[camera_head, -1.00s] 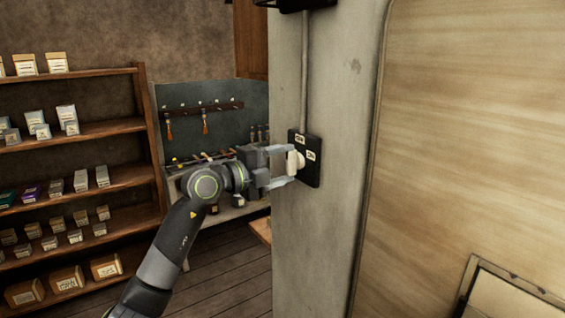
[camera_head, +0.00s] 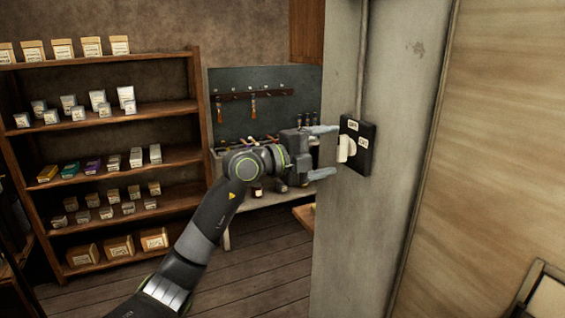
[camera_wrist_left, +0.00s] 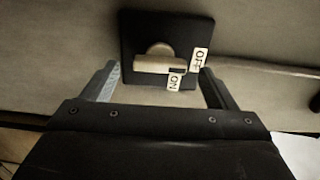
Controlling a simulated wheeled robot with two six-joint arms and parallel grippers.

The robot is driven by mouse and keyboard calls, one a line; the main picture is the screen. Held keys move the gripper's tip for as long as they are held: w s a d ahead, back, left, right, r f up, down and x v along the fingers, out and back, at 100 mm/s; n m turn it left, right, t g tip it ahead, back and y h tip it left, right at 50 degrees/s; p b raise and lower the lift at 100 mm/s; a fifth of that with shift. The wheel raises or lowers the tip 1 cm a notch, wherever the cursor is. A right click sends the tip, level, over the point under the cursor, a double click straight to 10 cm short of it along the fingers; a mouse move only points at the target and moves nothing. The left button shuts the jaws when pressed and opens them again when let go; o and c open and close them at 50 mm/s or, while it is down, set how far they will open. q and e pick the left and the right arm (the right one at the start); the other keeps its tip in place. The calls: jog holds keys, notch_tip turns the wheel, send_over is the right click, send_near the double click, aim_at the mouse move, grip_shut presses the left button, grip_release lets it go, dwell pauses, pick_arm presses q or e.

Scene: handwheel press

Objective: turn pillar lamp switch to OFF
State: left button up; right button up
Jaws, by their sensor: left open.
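The pillar lamp switch is a black square plate (camera_head: 368,160) on the grey pillar, with a pale knob (camera_head: 345,149) and two small white labels. In the left wrist view the knob's bar (camera_wrist_left: 158,64) lies level, its right end beside the OFF label (camera_wrist_left: 199,59). The ON label (camera_wrist_left: 174,81) is just below that end. My left gripper (camera_head: 332,151) is open and empty, facing the switch. Its fingers stand either side of the knob's line, short of the knob, and do not appear to touch it. My right gripper is not in view.
The concrete pillar (camera_head: 385,230) carries a conduit above the switch. A wooden panel (camera_head: 500,150) is to its right. A shelf (camera_head: 120,187) with several boxes stands at left, and a workbench with a tool board (camera_head: 265,85) is behind my arm. Floor between is open.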

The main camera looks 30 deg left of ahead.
pick_arm(q)
jog(key=b+v, duration=0.6)
jog(key=v, duration=0.9)
jog(key=shift+s+a, duration=0.15)
jog(key=shift+f, duration=0.1)
